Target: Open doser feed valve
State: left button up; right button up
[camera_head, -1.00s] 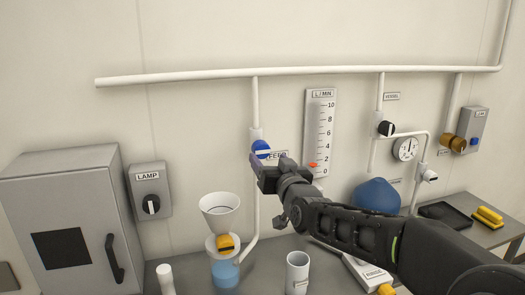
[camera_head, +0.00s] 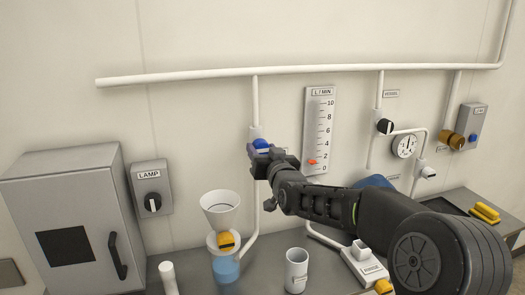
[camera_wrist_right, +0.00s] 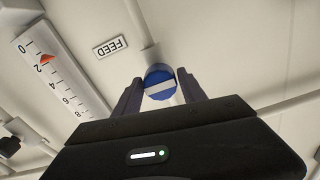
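The doser feed valve has a blue round knob (camera_head: 261,144) with a white bar, on the vertical pipe beside the FEED label (camera_head: 280,151). The wrist view shows the knob (camera_wrist_right: 160,82) face-on, its bar about parallel to the label and across the pipe. My right gripper (camera_head: 260,155) is at the knob. In the wrist view its fingers (camera_wrist_right: 160,95) are parted, one on each side of the knob; I cannot tell whether they touch it. The L/MIN gauge (camera_head: 319,125) has its red marker (camera_head: 311,162) between 0 and 2. My left gripper is not in view.
Below the valve stand a funnel (camera_head: 220,209) with a yellow-handled tap and a blue-filled beaker (camera_head: 226,268), and a white cup (camera_head: 296,270). A LAMP switch (camera_head: 151,190) and grey cabinet (camera_head: 70,215) are left. My right arm partly hides the blue vessel (camera_head: 375,181).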

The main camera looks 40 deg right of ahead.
jog(key=c, duration=1)
jog(key=shift+o, duration=0.2)
jog(key=shift+f+n+b, duration=0.15)
jog(key=shift+n+b, duration=1.15)
jog(key=n+b, duration=0.1)
jog(key=n, duration=0.2)
jog(key=shift+n, duration=0.3)
jog(key=n, duration=0.2)
jog(key=shift+n+b, duration=0.3)
jog(key=shift+b, duration=0.1)
jog(key=n, duration=0.2)
jog(key=shift+n, duration=0.4)
jog(key=n, duration=0.6)
jog(key=shift+p, duration=0.35)
jog(key=shift+n, duration=0.3)
